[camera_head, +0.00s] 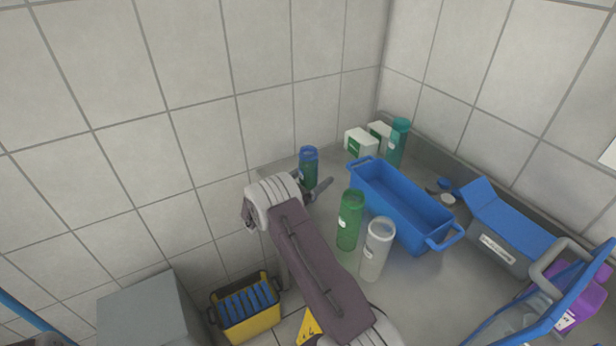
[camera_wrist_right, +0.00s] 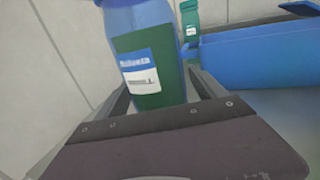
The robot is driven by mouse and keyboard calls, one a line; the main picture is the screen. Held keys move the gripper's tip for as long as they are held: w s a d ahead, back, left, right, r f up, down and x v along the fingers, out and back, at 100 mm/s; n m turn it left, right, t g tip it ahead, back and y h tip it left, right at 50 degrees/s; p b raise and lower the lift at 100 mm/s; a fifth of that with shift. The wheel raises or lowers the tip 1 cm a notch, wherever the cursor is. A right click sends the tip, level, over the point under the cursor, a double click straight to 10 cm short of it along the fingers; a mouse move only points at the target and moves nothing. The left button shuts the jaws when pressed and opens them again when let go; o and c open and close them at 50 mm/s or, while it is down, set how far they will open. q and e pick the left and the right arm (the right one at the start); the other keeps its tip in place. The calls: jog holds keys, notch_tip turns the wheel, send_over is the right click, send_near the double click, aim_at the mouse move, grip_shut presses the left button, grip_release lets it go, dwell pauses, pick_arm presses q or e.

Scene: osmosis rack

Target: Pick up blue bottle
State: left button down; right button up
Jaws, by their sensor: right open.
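The blue bottle (camera_head: 308,165) stands upright on the grey counter near the tiled wall; it has a blue cap end and a dark green band. In the right wrist view the blue bottle (camera_wrist_right: 142,60) is large and close, with a white and blue label facing me, between the two fingers. My right gripper (camera_head: 316,190) is open at the bottle, its fingers partly hidden by my wrist in the head view. The wrist view shows the open right gripper (camera_wrist_right: 160,90) with a finger on each side of the bottle.
A blue tray (camera_head: 442,238) lies right of the bottle. A green bottle (camera_head: 350,220) and a whitish bottle (camera_head: 377,249) stand before it. A teal bottle (camera_head: 397,143) and white boxes (camera_head: 361,143) are behind. A yellow bin (camera_head: 247,318) is lower left.

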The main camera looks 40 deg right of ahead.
jog(key=shift+w+d+f, duration=0.1)
jog(key=shift+d, duration=0.25)
jog(key=shift+a, duration=0.1)
jog(key=c, duration=1.5)
